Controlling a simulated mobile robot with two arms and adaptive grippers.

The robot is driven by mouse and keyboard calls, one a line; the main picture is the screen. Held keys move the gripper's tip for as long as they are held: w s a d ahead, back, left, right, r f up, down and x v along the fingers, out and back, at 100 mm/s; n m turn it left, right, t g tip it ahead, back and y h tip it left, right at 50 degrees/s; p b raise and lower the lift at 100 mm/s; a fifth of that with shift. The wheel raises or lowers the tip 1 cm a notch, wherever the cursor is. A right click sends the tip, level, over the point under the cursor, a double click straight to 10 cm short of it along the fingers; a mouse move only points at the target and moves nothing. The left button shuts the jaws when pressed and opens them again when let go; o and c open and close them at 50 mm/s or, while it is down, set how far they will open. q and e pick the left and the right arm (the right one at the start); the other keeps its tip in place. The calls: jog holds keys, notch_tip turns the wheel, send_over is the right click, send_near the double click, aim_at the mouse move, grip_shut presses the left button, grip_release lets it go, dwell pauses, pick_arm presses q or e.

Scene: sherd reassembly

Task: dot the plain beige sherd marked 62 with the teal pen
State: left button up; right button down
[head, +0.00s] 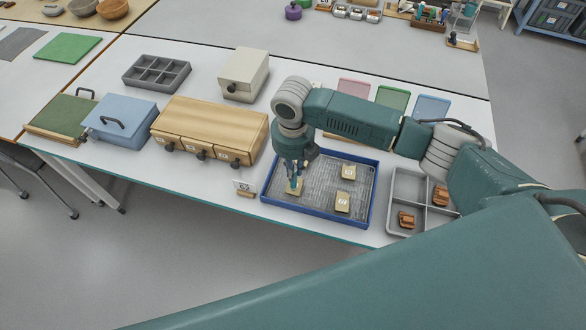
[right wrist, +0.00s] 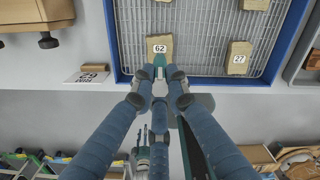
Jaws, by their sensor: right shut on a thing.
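The plain beige sherd marked 62 (right wrist: 154,42) lies in the blue-rimmed tray (head: 370,205), near its left front corner. In the head view it (head: 297,191) is partly hidden by my right gripper (head: 294,173). That gripper points down over it and is shut on the teal pen (right wrist: 159,61). In the right wrist view the pen's end is at the front edge of the sherd, just below its number label. I cannot tell whether the tip touches.
Beige sherds, one marked 27 (right wrist: 238,58) and another (head: 348,172), share the tray. A card reading 62 (right wrist: 87,77) stands left of it. A wooden drawer box (head: 212,120) is to the left. A grey divided tray (head: 397,187) with reddish-brown sherds is to the right.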

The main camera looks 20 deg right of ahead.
jog(key=shift+r+p, duration=3.35)
jog(key=shift+r, duration=0.15)
jog(key=shift+f, duration=0.1)
